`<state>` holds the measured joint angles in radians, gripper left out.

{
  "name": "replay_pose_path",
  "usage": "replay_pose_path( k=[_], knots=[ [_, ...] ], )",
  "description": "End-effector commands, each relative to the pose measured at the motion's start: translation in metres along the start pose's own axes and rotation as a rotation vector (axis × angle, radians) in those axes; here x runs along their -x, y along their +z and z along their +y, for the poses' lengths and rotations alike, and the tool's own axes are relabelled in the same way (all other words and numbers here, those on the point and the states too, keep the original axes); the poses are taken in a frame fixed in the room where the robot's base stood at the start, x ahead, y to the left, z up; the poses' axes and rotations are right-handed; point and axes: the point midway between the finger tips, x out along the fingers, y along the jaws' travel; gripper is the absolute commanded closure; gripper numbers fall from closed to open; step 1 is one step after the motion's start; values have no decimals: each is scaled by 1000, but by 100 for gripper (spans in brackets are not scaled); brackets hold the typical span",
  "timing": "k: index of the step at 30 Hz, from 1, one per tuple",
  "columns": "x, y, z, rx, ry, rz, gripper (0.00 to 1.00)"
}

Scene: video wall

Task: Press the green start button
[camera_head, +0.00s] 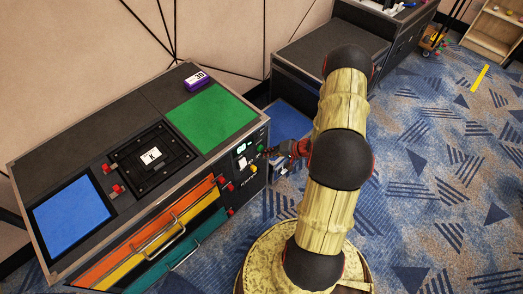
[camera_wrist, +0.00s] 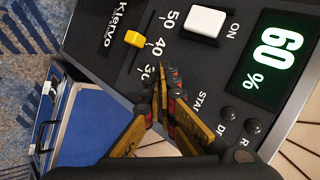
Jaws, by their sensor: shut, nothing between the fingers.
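The front control panel of the black console is in both views. In the head view a small green button (camera_head: 260,148) shows on the panel, right at the tip of my gripper (camera_head: 270,151). In the wrist view my gripper (camera_wrist: 164,88) is shut and empty, with its fingertips over the panel beside a partly covered label beginning "STA". The fingers hide the spot above that label, so no green button shows there. I cannot tell whether the fingertips touch the button.
A lit display (camera_wrist: 273,55) reads 60%. A blue case (camera_wrist: 80,125) lies beyond the panel edge.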

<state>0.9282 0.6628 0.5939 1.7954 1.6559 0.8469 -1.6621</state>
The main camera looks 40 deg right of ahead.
Motion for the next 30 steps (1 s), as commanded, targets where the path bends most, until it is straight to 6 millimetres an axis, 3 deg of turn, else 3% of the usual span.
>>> replay_pose_path(
  k=[30],
  knots=[
    [-5,-4,-4,1,0,1,100]
  ],
)
